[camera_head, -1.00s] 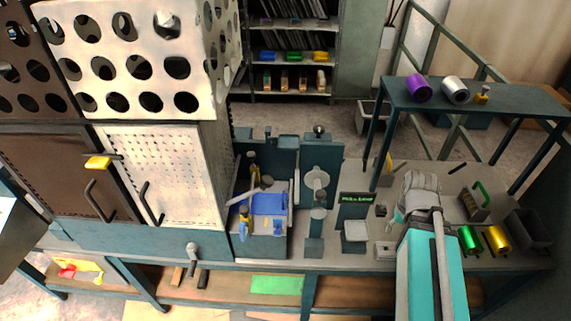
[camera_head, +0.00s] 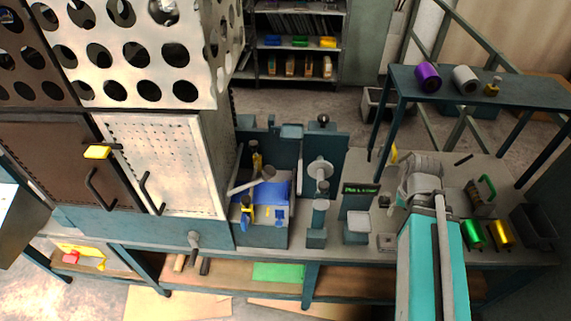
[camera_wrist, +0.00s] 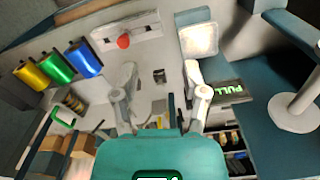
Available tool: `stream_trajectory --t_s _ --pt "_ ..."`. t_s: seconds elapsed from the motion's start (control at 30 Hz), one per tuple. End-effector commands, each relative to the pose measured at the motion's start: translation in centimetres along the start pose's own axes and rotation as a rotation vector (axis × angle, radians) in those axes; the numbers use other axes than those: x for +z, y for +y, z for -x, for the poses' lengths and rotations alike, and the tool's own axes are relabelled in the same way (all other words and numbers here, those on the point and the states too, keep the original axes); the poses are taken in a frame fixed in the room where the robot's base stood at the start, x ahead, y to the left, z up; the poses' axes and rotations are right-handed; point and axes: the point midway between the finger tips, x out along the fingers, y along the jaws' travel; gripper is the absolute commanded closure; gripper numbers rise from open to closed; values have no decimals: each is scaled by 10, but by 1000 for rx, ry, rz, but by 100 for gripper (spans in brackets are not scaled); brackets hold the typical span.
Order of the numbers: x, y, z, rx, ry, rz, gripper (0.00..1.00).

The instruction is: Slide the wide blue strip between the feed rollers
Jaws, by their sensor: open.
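A wide blue strip (camera_head: 270,194) shows in the head view, in the machine left of the bench's middle. Grey bars and yellow and blue fittings stand around it. I cannot tell where its ends lie or which parts are the feed rollers. My gripper is partly hidden in the head view, by the bench right of the machine. In the wrist view my gripper (camera_wrist: 164,112) is open, its two fingers apart with nothing between them. It is well to the right of the blue strip in the head view.
A display (camera_head: 361,188) with green text stands between machine and arm. Green (camera_head: 472,235) and yellow (camera_head: 502,233) rolls lie at right; a blue roll (camera_wrist: 84,58) joins them in the wrist view. A raised shelf (camera_head: 515,87) stands behind.

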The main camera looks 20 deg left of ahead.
Motion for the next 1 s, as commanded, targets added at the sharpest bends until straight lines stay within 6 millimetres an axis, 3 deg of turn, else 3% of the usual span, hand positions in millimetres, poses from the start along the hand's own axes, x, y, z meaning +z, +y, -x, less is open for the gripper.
stream_trajectory --t_s 0.27,0.5,1.0 --pt "-28 -56 11 4 20 40 43" --pt "-50 -130 22 6 47 91 43" --pt "-58 -285 42 -5 95 186 43"
